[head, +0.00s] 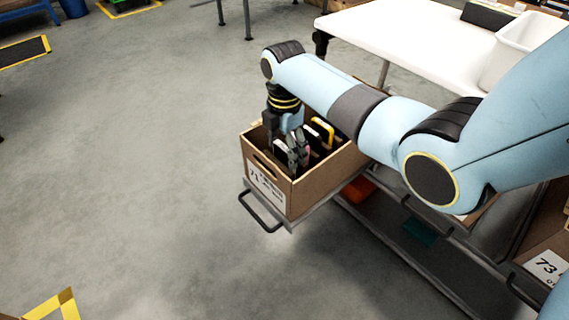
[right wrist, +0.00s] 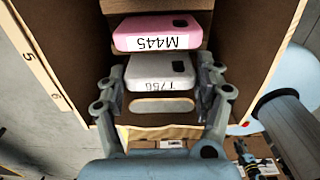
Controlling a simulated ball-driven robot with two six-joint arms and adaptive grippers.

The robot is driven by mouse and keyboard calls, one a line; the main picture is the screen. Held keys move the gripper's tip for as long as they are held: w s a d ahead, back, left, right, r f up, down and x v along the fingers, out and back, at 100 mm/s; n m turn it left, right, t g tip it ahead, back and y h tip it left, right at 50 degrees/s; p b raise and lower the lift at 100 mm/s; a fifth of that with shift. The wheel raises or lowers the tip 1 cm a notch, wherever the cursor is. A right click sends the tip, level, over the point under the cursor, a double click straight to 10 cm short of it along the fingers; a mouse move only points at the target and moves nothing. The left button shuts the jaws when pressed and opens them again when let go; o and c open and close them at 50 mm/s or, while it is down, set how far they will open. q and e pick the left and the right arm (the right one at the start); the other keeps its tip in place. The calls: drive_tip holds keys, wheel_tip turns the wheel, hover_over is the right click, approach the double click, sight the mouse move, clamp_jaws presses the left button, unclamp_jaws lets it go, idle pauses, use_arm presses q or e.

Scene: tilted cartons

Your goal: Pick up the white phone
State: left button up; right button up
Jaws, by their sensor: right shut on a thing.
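The white phone (right wrist: 150,72), labelled T750, stands on edge in a cardboard carton (head: 315,188). My right gripper (head: 291,150) reaches down into the carton in the head view. In the right wrist view its fingers (right wrist: 162,80) are shut on the white phone, one at each side end. The phone's lower part is hidden in the carton. My left gripper is in neither view.
The carton rests tilted on a grey shelf with a black handle (head: 262,217). A yellow-edged item (head: 323,128) stands in it behind the gripper. A white table (head: 410,38) with a white bin (head: 515,50) is at the back right.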

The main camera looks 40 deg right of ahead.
drive_tip(key=c, duration=0.3)
drive_tip(key=shift+r, duration=0.3)
wheel_tip(320, 180, up, 18)
drive_tip(key=p, duration=0.7)
drive_tip(key=shift+d+f, duration=0.1)
drive_tip(key=shift+f, duration=0.15)
